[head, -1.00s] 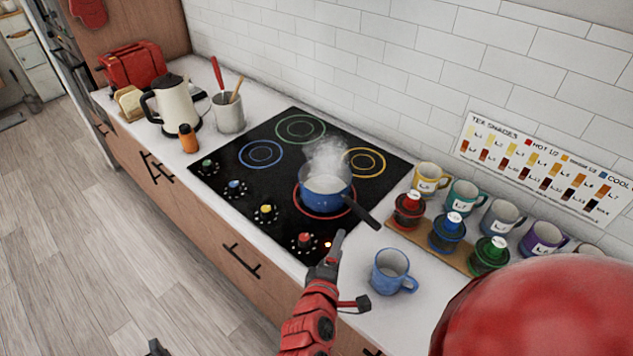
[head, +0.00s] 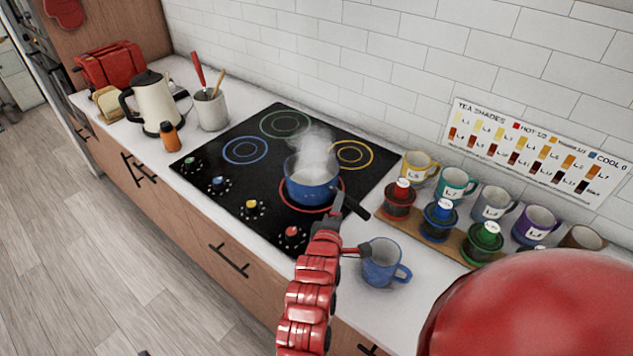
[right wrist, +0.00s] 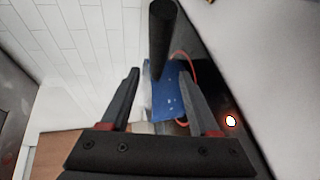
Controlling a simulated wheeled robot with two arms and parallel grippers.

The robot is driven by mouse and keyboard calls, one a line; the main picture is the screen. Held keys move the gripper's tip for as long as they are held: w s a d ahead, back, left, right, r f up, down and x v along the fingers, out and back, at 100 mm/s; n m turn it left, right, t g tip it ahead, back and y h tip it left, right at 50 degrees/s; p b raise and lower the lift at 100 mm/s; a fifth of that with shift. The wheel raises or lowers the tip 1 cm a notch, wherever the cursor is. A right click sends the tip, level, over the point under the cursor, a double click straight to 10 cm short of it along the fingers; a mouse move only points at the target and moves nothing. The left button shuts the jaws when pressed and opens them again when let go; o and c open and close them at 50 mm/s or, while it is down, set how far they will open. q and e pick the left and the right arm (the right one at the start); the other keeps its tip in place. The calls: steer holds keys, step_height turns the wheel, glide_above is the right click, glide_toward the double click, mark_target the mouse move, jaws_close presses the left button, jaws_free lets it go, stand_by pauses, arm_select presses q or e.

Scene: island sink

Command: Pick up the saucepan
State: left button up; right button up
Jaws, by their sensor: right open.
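The blue saucepan (head: 311,188) sits upright on the red-ringed burner of the black cooktop (head: 215,187), with steam rising from it. Its dark handle (head: 361,213) points toward the right front, partly hidden by my right gripper. My right gripper (head: 338,205) is beside the handle, at the pan's near side. In the right wrist view, the open right gripper (right wrist: 159,78) has its two fingers spread with the blue pan (right wrist: 168,98) showing beyond them. The dark handle (right wrist: 163,38) comes toward the camera above the gap between the fingers. My left gripper is not visible.
A blue mug (head: 381,263) stands close to the right of my right arm. A wooden board (head: 452,241) holds red, blue and green lidded jars, with several mugs behind. A kettle (head: 154,101) and utensil pot (head: 211,109) stand at the left. The tiled wall bounds the counter behind.

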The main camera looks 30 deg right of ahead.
steer(key=p+x, duration=0.1)
steer(key=x, duration=0.2)
steer(key=p+x, duration=0.1)
steer(key=shift+w+d+r+p, duration=0.25)
steer(key=shift+d+p, duration=0.05)
steer(key=shift+d, duration=0.05)
steer(key=shift+w+d+f, duration=0.25)
steer(key=shift+f, duration=0.05)
jaws_close()
stand_by(1.0)
